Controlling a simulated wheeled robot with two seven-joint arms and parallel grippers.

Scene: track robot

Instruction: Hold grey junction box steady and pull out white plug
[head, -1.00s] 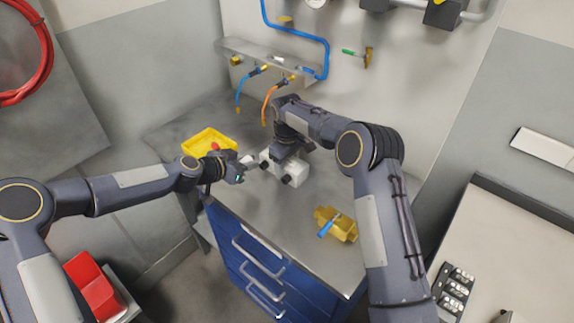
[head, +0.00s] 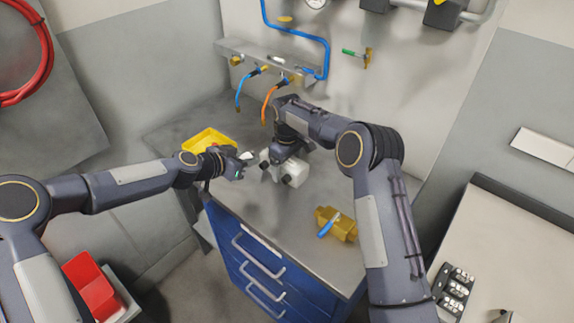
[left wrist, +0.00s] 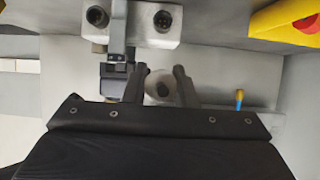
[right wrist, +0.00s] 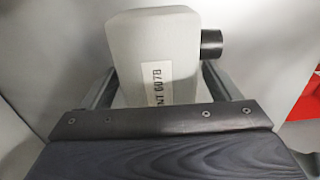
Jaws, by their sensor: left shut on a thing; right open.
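The grey junction box (head: 295,173) stands on the bench top, with dark round sockets in its front face. It also shows in the left wrist view (left wrist: 132,25) and in the right wrist view (right wrist: 160,50), with lettering on its top. My right gripper (head: 284,170) is open around the box; its fingers (right wrist: 158,85) stand either side with gaps. My left gripper (head: 246,164) is shut on the white plug (head: 243,154). The plug (left wrist: 158,87) sits between its fingers (left wrist: 162,72), apart from the box.
A yellow tray (head: 207,138) lies at the bench's left edge. A brass valve with a blue handle (head: 337,224) lies at the front right. Blue and orange hoses (head: 268,103) hang from the wall shelf behind. The bench between box and valve is clear.

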